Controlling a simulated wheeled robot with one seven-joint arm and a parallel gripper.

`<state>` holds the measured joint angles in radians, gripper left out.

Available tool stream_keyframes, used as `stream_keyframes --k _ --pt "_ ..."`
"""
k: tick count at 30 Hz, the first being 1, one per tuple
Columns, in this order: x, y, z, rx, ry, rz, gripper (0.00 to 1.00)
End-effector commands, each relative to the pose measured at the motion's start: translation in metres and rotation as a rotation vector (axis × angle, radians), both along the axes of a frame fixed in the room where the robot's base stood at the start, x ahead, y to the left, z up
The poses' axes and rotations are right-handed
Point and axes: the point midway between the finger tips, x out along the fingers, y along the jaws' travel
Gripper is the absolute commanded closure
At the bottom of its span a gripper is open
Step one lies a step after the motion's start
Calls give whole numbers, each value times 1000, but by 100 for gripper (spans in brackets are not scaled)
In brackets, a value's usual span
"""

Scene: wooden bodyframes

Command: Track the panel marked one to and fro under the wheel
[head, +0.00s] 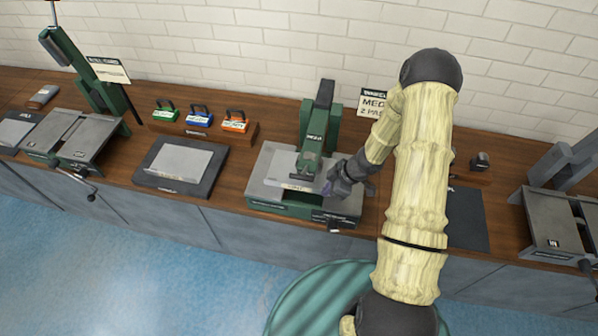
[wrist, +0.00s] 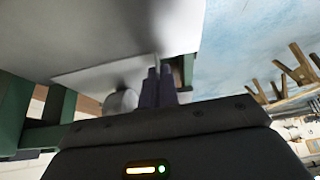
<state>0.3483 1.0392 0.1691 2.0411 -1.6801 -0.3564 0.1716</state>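The green wheeling machine (head: 313,140) stands mid-bench on a grey metal bed. A thin light panel (head: 296,186) lies on the bed below the machine's head; its number cannot be read. In the wrist view the panel (wrist: 100,74) is a pale sheet beside a round metal wheel (wrist: 121,101). My gripper (head: 329,188) is at the panel's right end. In the wrist view its dark purple fingers (wrist: 158,88) are close together, with the panel's edge running in between them, so it looks shut on the panel. The contact of wheel and panel is partly hidden.
Another light sheet (head: 180,158) lies on a dark tray left of the machine. Green, blue and orange handled blocks (head: 200,118) stand behind it. A roller machine (head: 75,135) is at the left, another grey machine (head: 555,225) at the right. A brick wall closes the back.

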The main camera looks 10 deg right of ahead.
Motion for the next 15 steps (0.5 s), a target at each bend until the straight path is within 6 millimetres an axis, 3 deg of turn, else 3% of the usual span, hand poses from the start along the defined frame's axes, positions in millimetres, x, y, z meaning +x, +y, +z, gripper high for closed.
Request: stream_keyframes --k 15 --pt "-7 -20 1 0 0 -1 100"
